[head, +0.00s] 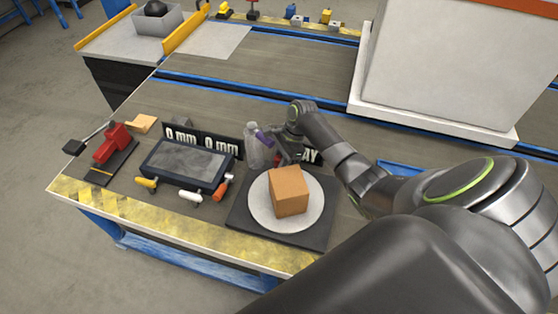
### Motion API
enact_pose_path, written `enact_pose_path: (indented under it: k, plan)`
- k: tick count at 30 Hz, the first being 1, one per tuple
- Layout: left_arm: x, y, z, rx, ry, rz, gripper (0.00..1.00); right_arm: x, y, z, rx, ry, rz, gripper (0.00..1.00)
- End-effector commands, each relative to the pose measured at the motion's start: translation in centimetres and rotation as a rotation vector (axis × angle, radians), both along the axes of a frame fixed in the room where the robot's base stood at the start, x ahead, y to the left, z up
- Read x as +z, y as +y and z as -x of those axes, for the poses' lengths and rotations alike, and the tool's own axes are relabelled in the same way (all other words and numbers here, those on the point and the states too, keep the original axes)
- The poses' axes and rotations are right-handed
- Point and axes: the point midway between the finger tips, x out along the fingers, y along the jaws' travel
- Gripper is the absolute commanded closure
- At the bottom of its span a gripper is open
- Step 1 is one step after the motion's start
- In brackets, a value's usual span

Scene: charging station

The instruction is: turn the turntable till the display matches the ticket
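The turntable is a white round disc (258,211) on a dark square base (240,219) near the table's front edge. A brown cardboard box (289,192) stands on the disc. A black sign (313,157) behind the turntable ends in "AY"; the rest is hidden by my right arm. I cannot make out a ticket. My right gripper (276,153) is behind the box, above the turntable's far side. Its fingers are small and dark, so its opening cannot be told. My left gripper is out of view.
A clear bottle (253,148) with a purple part near its top stands beside my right gripper. A dark tray (184,164), several small tools and a red clamp-like device (112,142) are to the left. A large white block (440,70) stands at the back right.

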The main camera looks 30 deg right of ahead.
Motion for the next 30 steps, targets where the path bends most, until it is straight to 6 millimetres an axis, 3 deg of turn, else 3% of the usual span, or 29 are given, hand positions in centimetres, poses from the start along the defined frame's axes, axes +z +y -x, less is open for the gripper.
enact_pose_path:
  k: [5,6,11,22,30]
  plan:
    - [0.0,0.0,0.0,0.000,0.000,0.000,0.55,0.4,-0.1,-0.4,0.000,-0.013,0.004,1.00]
    - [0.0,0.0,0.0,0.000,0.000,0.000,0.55,0.4,-0.1,-0.4,0.000,-0.013,0.004,0.74]
    - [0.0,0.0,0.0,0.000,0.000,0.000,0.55,0.3,0.0,-0.3,0.000,-0.008,0.002,0.55]
    - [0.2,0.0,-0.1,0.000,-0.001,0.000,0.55,0.7,-0.3,-0.1,0.000,-0.003,0.001,0.55]
    - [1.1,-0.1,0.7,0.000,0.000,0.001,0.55,5.8,-2.3,0.0,0.000,-0.006,0.004,0.55]
